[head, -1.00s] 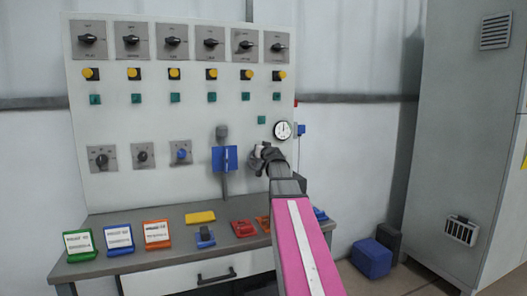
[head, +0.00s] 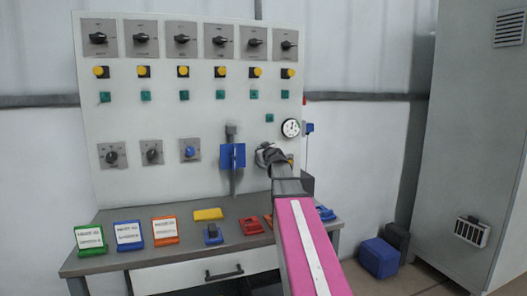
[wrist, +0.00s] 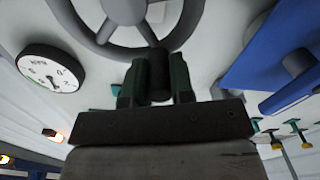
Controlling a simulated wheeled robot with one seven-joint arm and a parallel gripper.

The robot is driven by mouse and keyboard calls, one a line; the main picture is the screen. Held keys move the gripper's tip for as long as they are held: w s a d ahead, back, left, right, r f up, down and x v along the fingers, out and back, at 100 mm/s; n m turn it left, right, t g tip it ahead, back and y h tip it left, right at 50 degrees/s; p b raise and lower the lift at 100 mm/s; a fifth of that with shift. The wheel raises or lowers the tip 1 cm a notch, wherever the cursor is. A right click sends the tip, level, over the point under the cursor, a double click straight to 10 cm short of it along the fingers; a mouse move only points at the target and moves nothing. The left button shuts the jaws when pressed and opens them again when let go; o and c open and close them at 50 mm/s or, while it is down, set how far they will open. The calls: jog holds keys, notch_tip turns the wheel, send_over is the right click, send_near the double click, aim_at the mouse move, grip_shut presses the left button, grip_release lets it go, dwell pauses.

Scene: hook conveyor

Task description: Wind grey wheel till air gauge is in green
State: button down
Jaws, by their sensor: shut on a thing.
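The grey wheel (wrist: 186,28) is at the top of the wrist view, with its spokes and part of its rim showing. My gripper (wrist: 158,76) is shut on a dark handle at the wheel's rim, with one green finger on each side. In the head view my gripper (head: 268,157) is at the lower right of the panel and hides most of the wheel. The round white air gauge (head: 290,128) is just above and right of it.
A blue lever plate (head: 232,157) is on the panel (head: 190,210) left of my gripper. Knobs and buttons fill the rest of the panel. Signs and coloured blocks stand on the bench (head: 190,233) below. A tall grey cabinet (head: 460,150) is at the right.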

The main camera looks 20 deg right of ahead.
jog(key=c, duration=1)
grip_release()
jog(key=shift+s, duration=0.15)
jog(key=s, duration=1)
jog(key=shift+s+d, duration=0.2)
jog(key=shift+s, duration=0.1)
